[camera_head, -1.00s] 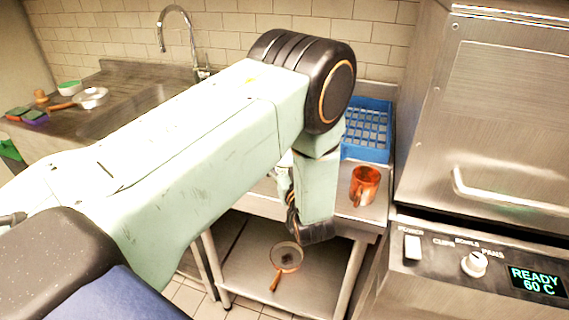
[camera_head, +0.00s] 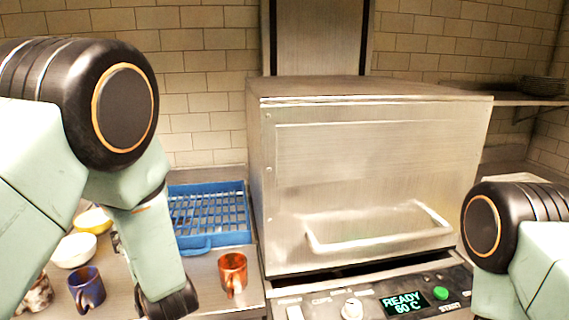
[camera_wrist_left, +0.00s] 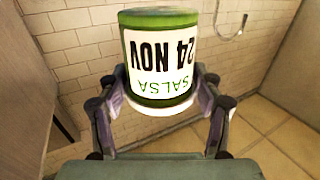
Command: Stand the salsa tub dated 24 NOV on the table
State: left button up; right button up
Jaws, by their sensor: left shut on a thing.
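The salsa tub (camera_wrist_left: 160,60) shows in the left wrist view, green with a white label reading "24 NOV" and "SALSA"; the lettering is upside down in that picture. My left gripper (camera_wrist_left: 163,88) is shut on it, one finger on each side. In the head view my left arm fills the left side, and its gripper and the tub are not visible there. My right arm shows at the right edge of the head view, with its gripper out of view. No clear table for the tub can be identified.
A steel dishwasher (camera_head: 360,180) reading "READY 60 C" stands in the middle. Left of it, a steel counter holds a blue rack (camera_head: 208,215), a copper mug (camera_head: 232,272), a blue mug (camera_head: 87,290) and bowls (camera_head: 75,250). A shelf with stacked plates (camera_head: 541,86) is at far right.

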pick_arm(q)
jog(key=s+d+f+m+t+h+b, duration=0.2)
jog(key=s+d+f+m+h+b, duration=0.2)
jog(key=d+f, duration=0.3)
jog(key=s+d+f+m+t+h+b, duration=0.2)
jog(key=s+d+f+m+h+b, duration=0.2)
jog(key=s+d+f+h, duration=0.3)
notch_tip(320, 180, down, 4)
jog(key=shift+s+d+r+b, duration=0.1)
jog(key=shift+s+d+b, duration=0.05)
jog(key=shift+d+b, duration=0.25)
pick_arm(e)
notch_tip(320, 180, down, 9)
jog(key=shift+r, duration=0.1)
